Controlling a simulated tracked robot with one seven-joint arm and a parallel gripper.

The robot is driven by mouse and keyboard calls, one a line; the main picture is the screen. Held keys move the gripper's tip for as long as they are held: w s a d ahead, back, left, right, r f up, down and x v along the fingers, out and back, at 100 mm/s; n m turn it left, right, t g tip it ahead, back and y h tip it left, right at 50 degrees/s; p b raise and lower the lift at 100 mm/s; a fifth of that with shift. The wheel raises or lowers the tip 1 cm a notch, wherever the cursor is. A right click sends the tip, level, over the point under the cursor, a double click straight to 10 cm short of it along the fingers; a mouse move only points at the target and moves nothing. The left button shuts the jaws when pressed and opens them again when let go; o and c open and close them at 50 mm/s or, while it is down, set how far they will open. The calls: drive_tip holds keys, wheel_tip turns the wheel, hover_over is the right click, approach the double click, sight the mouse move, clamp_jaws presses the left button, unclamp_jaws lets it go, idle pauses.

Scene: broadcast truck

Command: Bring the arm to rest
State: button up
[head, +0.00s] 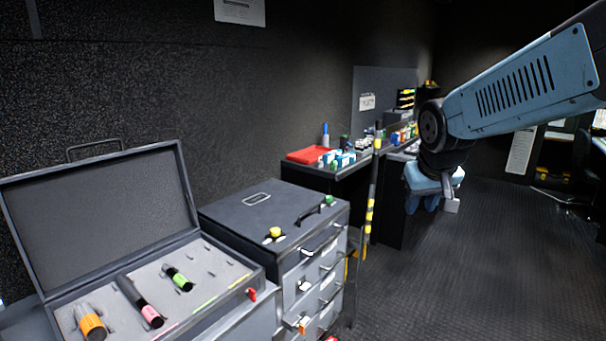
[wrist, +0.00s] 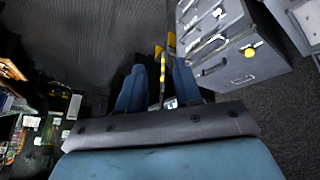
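My arm (head: 525,88) reaches in from the upper right of the head view, with its light blue link sloping down to a dark joint. My gripper (head: 425,203) hangs below that joint, over the open floor and clear of the furniture. In the wrist view my gripper (wrist: 159,88) shows two blue fingers set apart with a gap between them. I see nothing held in the gap; a striped pole (wrist: 162,68) shows through it, beyond the fingers.
An open case (head: 110,270) with markers in foam stands front left. Beside it is a grey drawer cabinet (head: 270,212), also seen in the wrist view (wrist: 225,40). The striped pole (head: 372,190) stands near a cluttered counter with a red tray (head: 305,155). The floor (head: 500,250) at right is clear.

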drive_tip(key=s+r+y, duration=0.1)
drive_tip(key=s, duration=1.3)
drive_tip(key=shift+s+a+r+m, duration=0.3)
drive_tip(key=shift+s+a+m, duration=0.1)
drive_tip(key=shift+a, duration=0.05)
drive_tip(key=shift+o, duration=0.6)
